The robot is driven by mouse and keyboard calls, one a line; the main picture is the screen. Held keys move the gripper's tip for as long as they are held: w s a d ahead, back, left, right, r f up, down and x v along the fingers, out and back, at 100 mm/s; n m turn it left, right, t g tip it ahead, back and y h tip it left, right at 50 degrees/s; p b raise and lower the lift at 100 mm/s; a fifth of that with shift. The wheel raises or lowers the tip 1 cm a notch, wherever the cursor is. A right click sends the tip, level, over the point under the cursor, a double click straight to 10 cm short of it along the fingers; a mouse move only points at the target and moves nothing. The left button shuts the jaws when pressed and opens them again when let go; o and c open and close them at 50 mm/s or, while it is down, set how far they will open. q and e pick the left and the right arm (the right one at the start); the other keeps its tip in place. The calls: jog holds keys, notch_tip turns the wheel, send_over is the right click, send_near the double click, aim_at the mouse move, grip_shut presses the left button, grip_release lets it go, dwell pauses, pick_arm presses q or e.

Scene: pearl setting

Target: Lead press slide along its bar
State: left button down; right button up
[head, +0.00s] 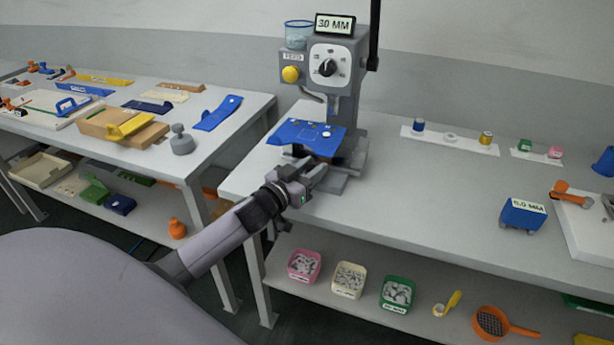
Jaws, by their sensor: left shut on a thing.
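The grey press (345,85) stands on the right-hand table, with a dial, a yellow knob and a sign reading 30 MM. A flat blue piece (300,133) lies under its head, with a few small light spots on top. Grey slide parts (328,184) show below it at the press foot. My left gripper (316,172) is at the front of the press, just below the blue piece. It is shut on a small part there, probably of the slide; the fingers hide most of it. The bar is not clearly visible. My right gripper is not in view.
A clear cup (298,34) sits on top of the press. A blue block marked 5.0 MM (522,214) and spools on a white strip (450,139) stand to the right.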

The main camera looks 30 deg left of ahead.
pick_arm(q)
jog(key=shift+w+a, duration=0.1)
jog(key=shift+w, duration=0.2)
jog(key=c, duration=0.9)
grip_release()
jog(key=shift+o, duration=0.2)
jog(key=shift+s, duration=0.1)
jog(key=shift+s+a, duration=0.15)
jog(key=shift+s, duration=1.6)
jog(key=shift+s+a, duration=0.1)
jog(key=shift+s, duration=1.6)
